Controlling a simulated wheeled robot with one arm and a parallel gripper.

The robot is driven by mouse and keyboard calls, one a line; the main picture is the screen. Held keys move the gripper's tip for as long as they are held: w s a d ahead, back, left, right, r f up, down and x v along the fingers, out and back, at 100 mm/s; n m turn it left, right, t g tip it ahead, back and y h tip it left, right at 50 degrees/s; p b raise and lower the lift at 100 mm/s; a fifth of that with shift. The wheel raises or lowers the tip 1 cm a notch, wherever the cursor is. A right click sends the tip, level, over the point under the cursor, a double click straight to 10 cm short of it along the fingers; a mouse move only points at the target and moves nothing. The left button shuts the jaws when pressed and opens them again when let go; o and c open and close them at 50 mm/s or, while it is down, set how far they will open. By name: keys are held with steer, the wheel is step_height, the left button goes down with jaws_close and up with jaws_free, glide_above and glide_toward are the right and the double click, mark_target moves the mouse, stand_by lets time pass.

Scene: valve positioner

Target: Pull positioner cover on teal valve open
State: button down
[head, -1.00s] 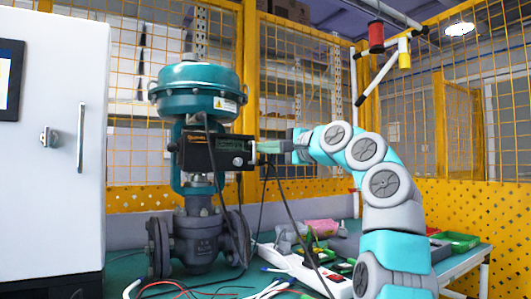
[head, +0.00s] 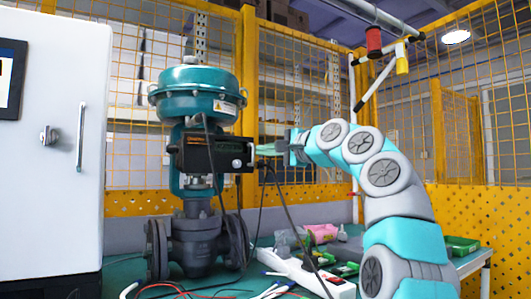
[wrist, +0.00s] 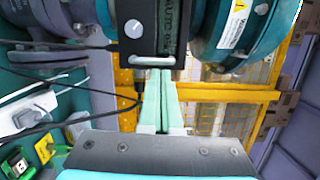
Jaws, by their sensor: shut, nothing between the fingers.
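The teal valve (head: 198,105) stands upright on the bench at left centre in the head view. Its black positioner (head: 215,153) is mounted on the front, below the round teal top. In the wrist view the dark positioner (wrist: 138,48), with a white round knob, fills the top centre. My gripper (head: 258,151) is at the right end of the positioner. Its pale green fingers (wrist: 160,75) lie together, shut and empty, with their tips close to the positioner's edge. I cannot tell whether they touch it, or whether the cover is ajar.
A white cabinet (head: 60,190) stands at the left. Black cables (head: 285,205) hang beside the positioner. A white power strip (head: 300,272) and loose wires lie on the bench. Yellow mesh fencing (head: 300,90) closes the back.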

steer(key=shift+s+a+f+b, duration=0.1)
steer(key=shift+s+f+b, duration=0.25)
steer(key=shift+s+b, duration=0.15)
